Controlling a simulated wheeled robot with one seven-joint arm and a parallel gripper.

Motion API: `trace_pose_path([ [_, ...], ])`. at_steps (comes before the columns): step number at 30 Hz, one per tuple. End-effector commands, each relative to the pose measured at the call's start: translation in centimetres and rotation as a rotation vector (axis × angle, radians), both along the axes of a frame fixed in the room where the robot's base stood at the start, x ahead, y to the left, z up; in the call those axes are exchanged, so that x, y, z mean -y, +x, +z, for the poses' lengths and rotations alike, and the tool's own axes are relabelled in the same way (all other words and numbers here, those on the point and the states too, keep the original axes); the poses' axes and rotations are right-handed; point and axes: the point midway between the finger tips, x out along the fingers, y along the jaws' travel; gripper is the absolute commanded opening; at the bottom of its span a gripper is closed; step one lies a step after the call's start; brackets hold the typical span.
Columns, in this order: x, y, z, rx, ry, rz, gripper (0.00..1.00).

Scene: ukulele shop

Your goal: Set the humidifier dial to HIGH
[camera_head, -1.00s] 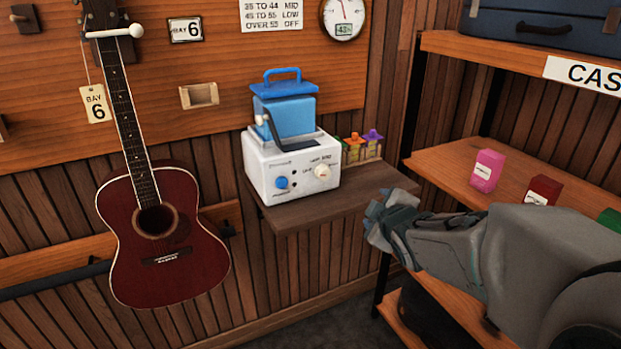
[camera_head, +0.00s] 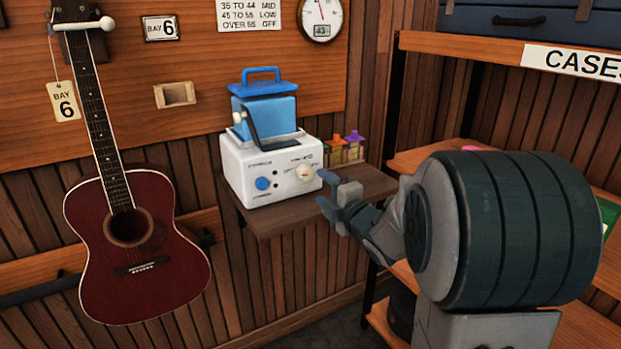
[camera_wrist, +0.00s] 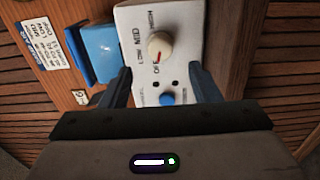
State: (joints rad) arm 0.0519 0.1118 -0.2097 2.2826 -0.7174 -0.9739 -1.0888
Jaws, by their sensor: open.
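The humidifier (camera_head: 270,165) has a white base with a blue tank on top and stands on a small wall shelf. Its cream dial (camera_head: 304,173) is on the right of the front face. In the wrist view the dial (camera_wrist: 160,45) is ringed by the labels OFF, LOW, MID and HIGH; a small red mark on it appears to face OFF. A blue knob (camera_head: 263,184) sits left of the dial. My gripper (camera_head: 324,192) is open and empty, just in front and right of the dial, apparently not touching. The wrist view shows its fingers (camera_wrist: 162,82) spread, with the dial beyond them.
Small colored bottles (camera_head: 345,148) stand behind the humidifier at the right. A red ukulele (camera_head: 140,240) hangs at left. A round gauge (camera_head: 321,14) reading about 43 and a settings chart (camera_head: 250,14) are on the wall. A case rack (camera_head: 470,45) is at right, near my arm.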

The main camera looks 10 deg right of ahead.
Motion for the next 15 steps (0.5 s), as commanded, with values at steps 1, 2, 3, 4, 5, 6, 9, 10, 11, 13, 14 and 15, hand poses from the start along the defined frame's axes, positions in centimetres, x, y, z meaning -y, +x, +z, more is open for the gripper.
trace_pose_path([
  [1,-0.4,1.1,0.0,-0.002,0.000,0.002,0.56],
  [2,-0.6,1.7,-0.1,-0.002,0.000,0.002,0.56],
  [3,-0.9,2.4,0.0,-0.002,-0.001,0.002,0.56],
  [4,-1.0,2.9,0.0,-0.001,0.001,0.002,0.56],
  [5,-1.2,3.4,0.0,0.000,0.001,0.002,0.56],
  [6,-1.4,4.0,-0.1,-0.002,0.000,0.002,0.56],
  [9,-1.7,5.2,0.0,-0.002,0.000,-0.001,0.56],
  [10,-1.8,5.5,0.0,-0.001,0.001,-0.001,0.56],
  [11,-1.9,5.8,0.0,0.000,0.001,-0.001,0.56],
  [13,-2.0,6.2,0.0,0.000,0.001,-0.001,0.56],
  [14,-2.1,6.3,0.0,0.000,0.001,-0.001,0.56],
  [15,-2.1,6.4,0.0,0.000,0.001,-0.001,0.56],
])
